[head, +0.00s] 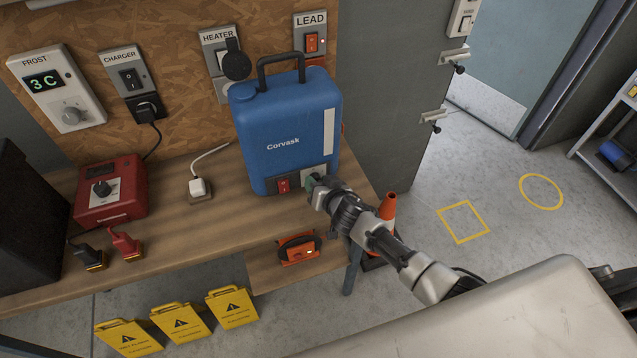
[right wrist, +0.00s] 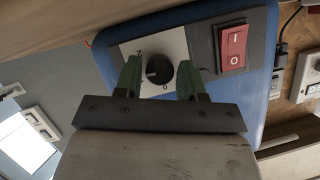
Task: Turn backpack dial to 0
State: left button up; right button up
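The blue Corvask backpack unit (head: 290,120) stands upright on the wooden bench. Its black round dial (right wrist: 159,72) sits on a pale plate in the right wrist view, with a small 0 printed near its lower edge. A light mark on the dial seems to face left in that view, not at the 0. My right gripper (head: 317,186) is at the lower front of the unit. In the right wrist view its green fingers (right wrist: 160,80) are open, one on each side of the dial, with gaps visible. In the head view the gripper hides the dial. My left gripper is not in view.
A red rocker switch (head: 283,185) is right beside the dial plate; it also shows in the wrist view (right wrist: 233,46). A white plug (head: 198,187) and red box (head: 110,190) are on the bench to the left. An orange cone (head: 388,207) stands behind my right arm.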

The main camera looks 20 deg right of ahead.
jog(key=c, duration=0.5)
jog(key=shift+c, duration=0.2)
jog(key=shift+n, duration=0.3)
jog(key=shift+a+f+n+h+b, duration=0.1)
jog(key=shift+a+n+h+b, duration=0.05)
jog(key=shift+n+h+b, duration=0.7)
jog(key=n+h+b, duration=0.2)
jog(key=shift+f+n, duration=0.1)
jog(key=shift+n, duration=0.25)
jog(key=n+h+b, duration=0.1)
jog(key=n+b, duration=0.1)
jog(key=b, duration=0.1)
jog(key=n+t+h+b, duration=0.1)
jog(key=n+h+b, duration=0.1)
jog(key=n+b, duration=0.1)
jog(key=shift+a+f+b, duration=0.1)
jog(key=shift+a+b, duration=0.05)
jog(key=shift+b, duration=0.4)
jog(key=n+t+h+b, duration=0.1)
jog(key=n+b, duration=0.1)
jog(key=shift+b, duration=0.3)
jog(key=shift+n+b, duration=0.55)
jog(key=shift+n, duration=0.25)
jog(key=shift+h, duration=0.25)
